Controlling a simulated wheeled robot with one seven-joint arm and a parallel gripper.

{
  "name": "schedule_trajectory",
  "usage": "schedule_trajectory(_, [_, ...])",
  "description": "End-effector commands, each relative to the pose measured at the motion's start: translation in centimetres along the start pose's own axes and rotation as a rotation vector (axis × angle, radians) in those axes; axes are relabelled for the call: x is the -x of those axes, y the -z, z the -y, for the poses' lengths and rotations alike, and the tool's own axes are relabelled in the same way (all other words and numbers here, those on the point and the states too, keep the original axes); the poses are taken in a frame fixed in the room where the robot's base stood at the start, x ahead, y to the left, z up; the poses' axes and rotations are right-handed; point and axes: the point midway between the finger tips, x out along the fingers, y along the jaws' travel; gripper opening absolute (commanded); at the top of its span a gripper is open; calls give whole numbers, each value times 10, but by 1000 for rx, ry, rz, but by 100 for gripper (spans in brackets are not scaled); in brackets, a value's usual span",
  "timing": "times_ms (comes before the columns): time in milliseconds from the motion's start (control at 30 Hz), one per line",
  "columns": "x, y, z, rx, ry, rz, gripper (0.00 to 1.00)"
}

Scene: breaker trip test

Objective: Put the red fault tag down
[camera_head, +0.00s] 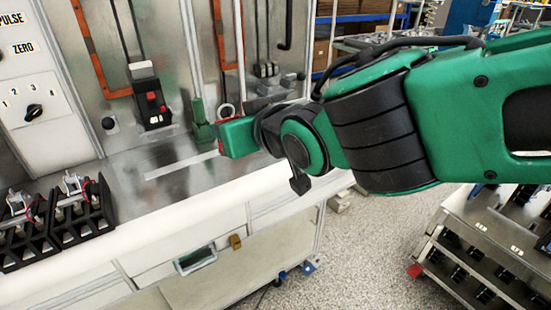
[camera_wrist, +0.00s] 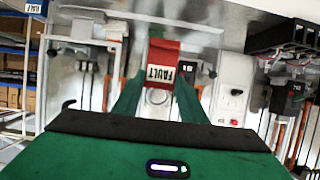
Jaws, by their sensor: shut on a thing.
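The red fault tag (camera_wrist: 161,62) has a white label reading FAULT, which shows upside down in the wrist view. My gripper (camera_wrist: 158,88) has its two green fingers closed around the tag, one on each side. In the head view my gripper (camera_head: 221,138) is over the right part of the metal bench top (camera_head: 160,160), in front of the upright panel. Only a thin red edge of the tag shows there, at the fingertips. I cannot tell whether the tag touches the bench.
A black breaker unit with red buttons (camera_head: 153,105) is on the panel. Black breakers (camera_head: 82,208) stand at the bench's left front. A white strip (camera_head: 182,164) lies on the bare bench top. A rack cart (camera_head: 470,255) stands at the lower right.

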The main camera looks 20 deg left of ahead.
Motion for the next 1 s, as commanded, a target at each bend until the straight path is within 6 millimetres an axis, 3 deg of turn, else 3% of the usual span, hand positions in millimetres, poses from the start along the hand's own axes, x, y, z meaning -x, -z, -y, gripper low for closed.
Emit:
schedule_trajectory(533, [-48, -42, -106, -10, -24, 2, 17])
schedule_trajectory(800, [-60, -52, -123, -8, -20, 0, 17])
schedule_trajectory(1000, [-70, -77, -122, -8, -19, 3, 17])
